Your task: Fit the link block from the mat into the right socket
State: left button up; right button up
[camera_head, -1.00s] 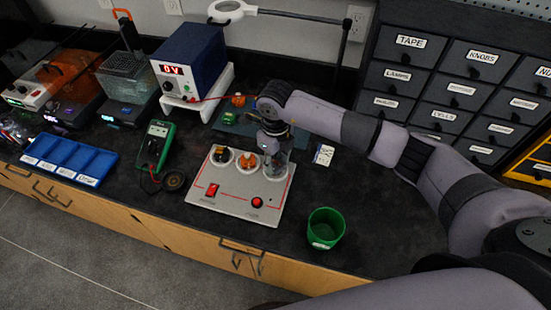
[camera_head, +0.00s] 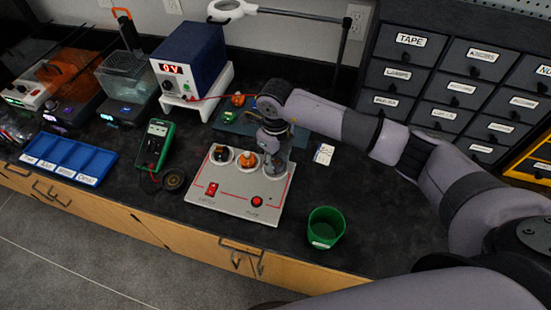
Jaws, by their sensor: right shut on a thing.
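A light grey panel (camera_head: 232,198) on the black bench has three round sockets in a row. The left socket (camera_head: 221,155) holds a dark and yellow piece. The middle socket (camera_head: 247,161) holds an orange piece. My right gripper (camera_head: 273,158) points down directly at the right socket (camera_head: 276,172) and covers much of it. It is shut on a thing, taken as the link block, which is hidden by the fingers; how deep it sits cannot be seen. The dark teal mat (camera_head: 299,139) lies behind the panel, with a green block (camera_head: 229,117) on it. My left gripper is out of view.
A green cup (camera_head: 325,227) stands right of the panel near the bench edge. A green multimeter (camera_head: 155,145) and a blue tray (camera_head: 70,159) are to the left. A blue power supply (camera_head: 189,58) stands behind on a white stand. A drawer cabinet (camera_head: 455,85) is at the right.

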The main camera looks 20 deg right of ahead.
aim_at(275, 163)
dwell(0.3)
jog(key=shift+f+b, duration=0.65)
jog(key=o, duration=0.7)
notch_tip(275, 163, up, 11)
jog(key=p, duration=0.6)
jog(key=shift+p, duration=0.35)
dwell(0.7)
